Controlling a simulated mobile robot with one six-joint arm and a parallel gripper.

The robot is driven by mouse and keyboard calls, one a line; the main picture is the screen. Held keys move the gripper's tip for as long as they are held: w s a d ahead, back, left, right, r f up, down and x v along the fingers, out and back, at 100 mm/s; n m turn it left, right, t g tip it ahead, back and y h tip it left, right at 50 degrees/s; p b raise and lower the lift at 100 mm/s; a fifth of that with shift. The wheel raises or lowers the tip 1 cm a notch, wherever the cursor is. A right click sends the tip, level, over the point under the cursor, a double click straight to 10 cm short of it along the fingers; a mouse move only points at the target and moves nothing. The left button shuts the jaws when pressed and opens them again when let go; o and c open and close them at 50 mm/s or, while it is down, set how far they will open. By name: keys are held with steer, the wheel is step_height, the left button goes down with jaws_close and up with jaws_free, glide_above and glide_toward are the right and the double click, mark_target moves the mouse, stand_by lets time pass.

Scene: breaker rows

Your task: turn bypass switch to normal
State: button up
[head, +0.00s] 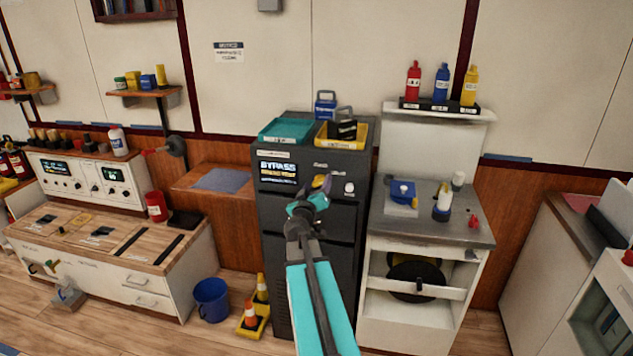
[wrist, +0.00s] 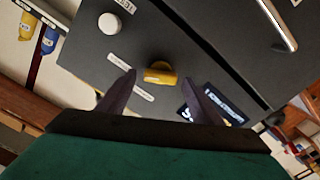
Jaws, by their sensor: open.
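The dark cabinet (head: 274,220) stands in the middle of the head view. Its lit display (head: 277,172) reads BYPASS, with a smaller line below it. A yellow rotary switch (wrist: 160,74) is on the cabinet's front panel in the wrist view, ahead of my gripper. My gripper (wrist: 165,85) is open, with one finger on either side of the yellow switch in the picture; I cannot tell whether they touch it. In the head view my gripper (head: 322,186) is in front of the panel and hides most of the switch.
A white round knob (head: 349,188) is right of the switch; it also shows in the wrist view (wrist: 110,23). A teal tray (head: 286,131) and a yellow tray (head: 358,142) sit on the cabinet.

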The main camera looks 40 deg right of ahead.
steer(key=shift+w+d, duration=0.2)
steer(key=shift+d, duration=0.1)
steer(key=c, duration=1.1)
steer(key=shift+o, duration=0.2)
